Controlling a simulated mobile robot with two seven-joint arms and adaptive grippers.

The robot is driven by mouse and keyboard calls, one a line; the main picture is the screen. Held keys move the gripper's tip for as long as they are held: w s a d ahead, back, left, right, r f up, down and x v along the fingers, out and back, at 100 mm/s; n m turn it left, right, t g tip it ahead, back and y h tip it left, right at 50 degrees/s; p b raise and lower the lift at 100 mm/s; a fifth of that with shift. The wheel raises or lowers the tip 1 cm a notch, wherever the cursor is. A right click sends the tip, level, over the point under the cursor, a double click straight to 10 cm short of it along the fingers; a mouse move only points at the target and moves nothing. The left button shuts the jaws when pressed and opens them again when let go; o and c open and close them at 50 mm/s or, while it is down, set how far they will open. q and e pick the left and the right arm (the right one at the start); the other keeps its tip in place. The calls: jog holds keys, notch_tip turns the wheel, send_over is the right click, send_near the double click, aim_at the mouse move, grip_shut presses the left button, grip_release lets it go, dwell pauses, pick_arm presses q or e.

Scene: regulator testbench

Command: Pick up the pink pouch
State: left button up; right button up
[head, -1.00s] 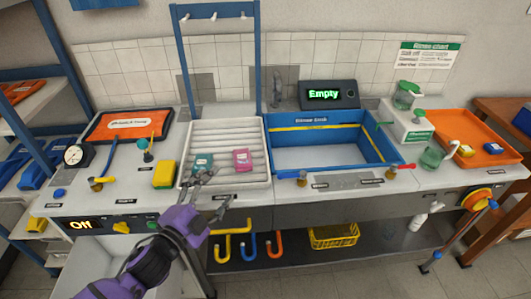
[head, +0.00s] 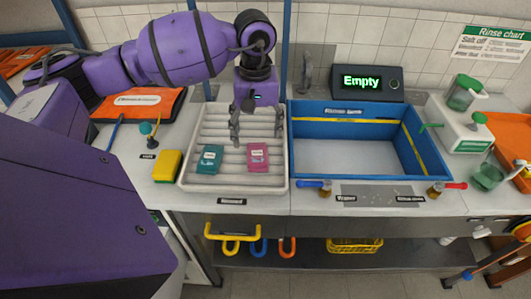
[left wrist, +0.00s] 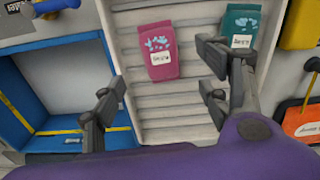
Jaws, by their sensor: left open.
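The pink pouch (head: 258,157) lies flat on the white ribbed tray (head: 233,187), right of a teal pouch (head: 209,159). My left gripper (head: 257,138) is open and empty, pointing down above the back part of the tray, with its fingers behind the pink pouch in the head view. In the left wrist view, the pink pouch (left wrist: 160,50) with its white label lies beyond the open fingers, between them from side to side. The teal pouch (left wrist: 241,30) is at upper right there, partly behind a finger. My right gripper is not in view.
A blue sink (head: 345,158) adjoins the tray on the right, with a display reading "Empty" (head: 362,82) behind it. A yellow sponge (head: 166,166) sits left of the tray. The blue frame's posts rise behind the tray.

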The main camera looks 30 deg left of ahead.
aim_at(257, 153)
pick_arm(q)
jog(key=shift+s+d+f, duration=0.1)
jog(key=shift+s+f, duration=0.05)
jog(key=shift+f, duration=0.3)
jog(key=shift+w+a+f+p, duration=0.15)
jog(key=shift+f+p, duration=0.2)
jog(key=shift+f, duration=1.3)
jog(key=shift+w+a+f+p, duration=0.1)
jog(key=shift+f+p, duration=0.2)
jog(key=shift+f, duration=1.35)
jog(key=c, duration=1.7)
